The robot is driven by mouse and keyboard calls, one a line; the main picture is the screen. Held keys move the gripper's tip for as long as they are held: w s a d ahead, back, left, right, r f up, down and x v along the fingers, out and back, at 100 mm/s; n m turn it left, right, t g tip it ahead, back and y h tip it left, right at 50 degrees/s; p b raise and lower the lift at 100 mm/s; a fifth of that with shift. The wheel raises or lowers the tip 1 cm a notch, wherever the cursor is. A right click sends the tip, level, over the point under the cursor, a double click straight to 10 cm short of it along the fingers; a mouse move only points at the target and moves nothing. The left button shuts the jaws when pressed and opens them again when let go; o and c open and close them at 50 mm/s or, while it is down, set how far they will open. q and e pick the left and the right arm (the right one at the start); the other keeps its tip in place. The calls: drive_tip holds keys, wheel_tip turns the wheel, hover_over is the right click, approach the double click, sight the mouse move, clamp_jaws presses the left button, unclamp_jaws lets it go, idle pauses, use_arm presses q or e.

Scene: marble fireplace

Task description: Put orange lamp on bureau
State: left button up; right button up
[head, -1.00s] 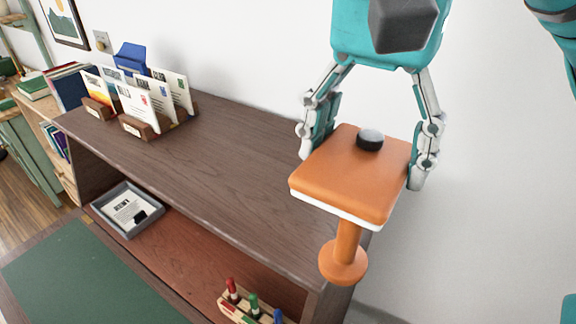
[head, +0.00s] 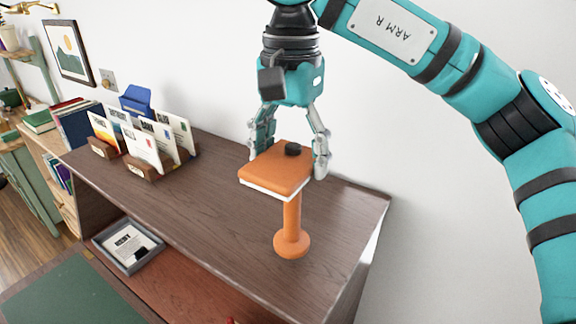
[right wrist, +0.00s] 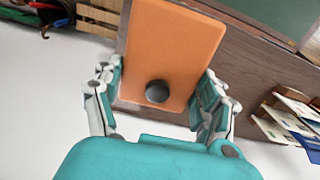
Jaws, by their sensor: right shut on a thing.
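The orange lamp (head: 275,170) has a flat square shade with a black knob on top, a stem and a round foot (head: 291,244). My right gripper (head: 291,162) is shut on its shade, one finger at each side. The lamp is upright over the right part of the bureau's dark wood top (head: 225,200); I cannot tell whether its foot touches the wood. In the right wrist view the orange shade (right wrist: 170,50) lies between the fingers (right wrist: 158,95). My left gripper is not in view.
Letter holders with envelopes (head: 150,150) and a blue holder (head: 138,102) stand on the bureau's left part. A grey tray (head: 128,246) sits on the lower level. The top between the letters and the lamp is clear. A white wall (head: 440,230) is behind.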

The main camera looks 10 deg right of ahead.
sight(285, 213)
drive_tip(key=shift+w, duration=0.35)
drive_tip(key=shift+a+f, duration=0.1)
drive_tip(key=shift+f, duration=0.6)
drive_tip(key=shift+f+p, duration=0.45)
drive_tip(key=shift+f, duration=0.45)
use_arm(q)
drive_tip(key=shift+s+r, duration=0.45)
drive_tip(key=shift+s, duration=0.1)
use_arm(e)
drive_tip(key=shift+f, duration=0.15)
drive_tip(key=shift+f, duration=0.15)
drive_tip(key=o, duration=1.4)
drive_tip(key=shift+o, duration=0.2)
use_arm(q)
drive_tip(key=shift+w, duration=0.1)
